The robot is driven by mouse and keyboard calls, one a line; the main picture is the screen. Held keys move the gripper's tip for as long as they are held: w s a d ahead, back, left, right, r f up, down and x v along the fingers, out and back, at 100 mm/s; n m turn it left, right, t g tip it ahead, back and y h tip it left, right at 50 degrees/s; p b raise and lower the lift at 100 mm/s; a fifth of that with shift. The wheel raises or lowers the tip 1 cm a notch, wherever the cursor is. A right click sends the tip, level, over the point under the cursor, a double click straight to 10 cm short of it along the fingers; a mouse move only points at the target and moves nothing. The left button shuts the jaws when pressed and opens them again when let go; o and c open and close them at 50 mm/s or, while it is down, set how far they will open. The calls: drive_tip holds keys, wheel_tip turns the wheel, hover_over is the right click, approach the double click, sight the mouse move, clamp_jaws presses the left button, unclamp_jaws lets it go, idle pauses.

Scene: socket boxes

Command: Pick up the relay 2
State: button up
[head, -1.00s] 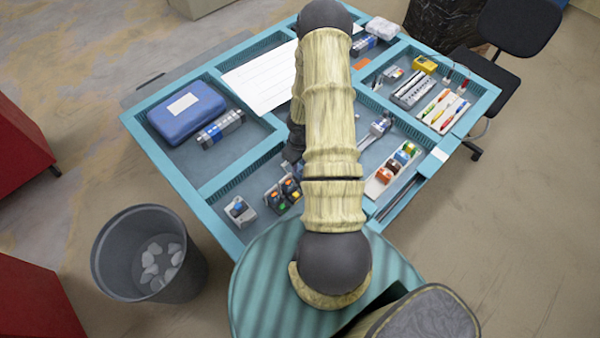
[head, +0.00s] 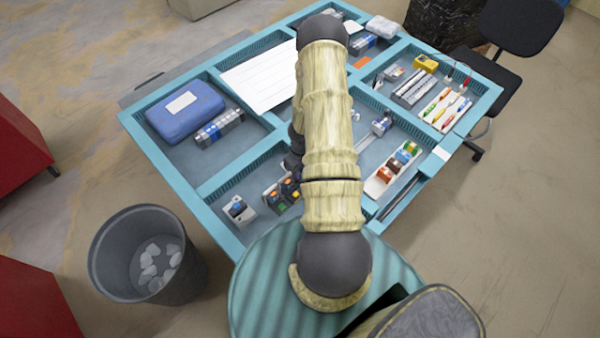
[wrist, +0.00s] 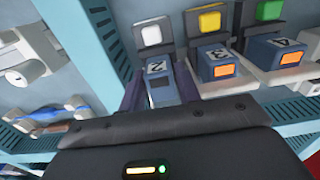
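In the wrist view, relay 2 (wrist: 155,68) is a dark blue-grey block marked "2". It sits in front of a socket with a white square button (wrist: 151,34). My gripper (wrist: 159,92) has its two dark fingers on either side of relay 2, close to its sides. I cannot tell whether they press on it. Relay 3 (wrist: 216,57), with an orange window and a yellow button behind it, is just right of the right finger. Relay 4 (wrist: 280,52) is further right, with a green button.
The teal compartment tray (head: 188,187) holds a blue case (head: 185,112), a relay block (head: 239,210) and a white strip of coloured parts (head: 376,188). In the wrist view, a teal divider (wrist: 95,35) runs left of relay 2. A grey bin (head: 113,245) stands left of the tray.

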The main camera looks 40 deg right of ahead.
idle(0.4)
clamp_jaws()
drive_tip(key=shift+r, duration=0.1)
wheel_tip(320, 180, up, 10)
drive_tip(key=p, duration=0.3)
idle(0.6)
